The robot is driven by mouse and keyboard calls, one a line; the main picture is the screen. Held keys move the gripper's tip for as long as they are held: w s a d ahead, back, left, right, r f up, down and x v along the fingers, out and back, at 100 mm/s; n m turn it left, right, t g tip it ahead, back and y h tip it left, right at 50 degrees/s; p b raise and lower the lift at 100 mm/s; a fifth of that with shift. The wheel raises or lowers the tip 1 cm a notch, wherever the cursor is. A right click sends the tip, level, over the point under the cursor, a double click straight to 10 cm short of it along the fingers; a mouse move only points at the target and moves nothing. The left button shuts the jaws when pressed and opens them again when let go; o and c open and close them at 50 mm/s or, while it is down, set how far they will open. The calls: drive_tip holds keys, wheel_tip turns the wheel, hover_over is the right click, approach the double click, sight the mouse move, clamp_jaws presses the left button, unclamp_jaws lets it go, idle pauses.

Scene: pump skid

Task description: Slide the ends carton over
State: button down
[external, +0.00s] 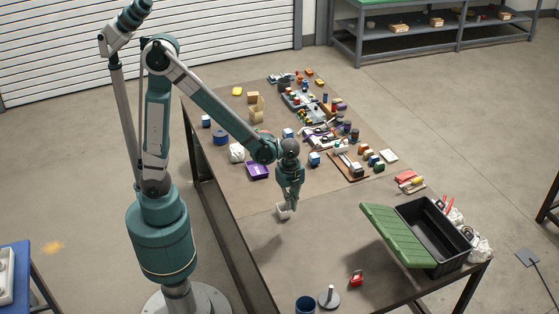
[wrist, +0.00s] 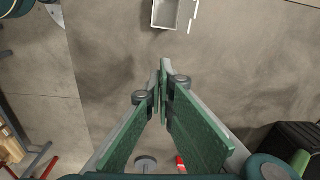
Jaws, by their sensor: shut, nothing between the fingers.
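A small pale open-topped carton (external: 283,212), likely the ends carton, stands on the grey-brown tabletop (external: 300,255) near the table's middle. In the wrist view the carton (wrist: 172,14) is at the top edge, its open inside showing and its far part cut off. My gripper (external: 292,207) points down right beside the carton in the external view. Its fingertips (wrist: 161,65) are together with nothing between them. In the wrist view bare tabletop shows between the fingertips and the carton. I cannot read any label on the carton.
A black toolbox (external: 436,231) with its green lid (external: 395,237) open stands at the right. A purple tray (external: 258,172) and clutter lie behind. Tabletop around the carton is clear.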

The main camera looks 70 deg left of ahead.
drive_tip(key=shift+d+f+m, duration=0.4)
drive_tip(key=shift+d+f, duration=0.1)
drive_tip(key=shift+f, duration=0.2)
drive_tip(key=shift+f, duration=0.1)
drive_tip(key=shift+f+b, duration=0.85)
drive_tip(key=shift+f, duration=4.2)
drive_tip(key=shift+a+r, duration=0.15)
drive_tip(key=shift+a, duration=1.85)
drive_tip(key=shift+a, duration=0.1)
drive_tip(key=a+b, duration=0.3)
drive_tip(key=a, duration=1.7)
drive_tip(key=shift+a, duration=0.1)
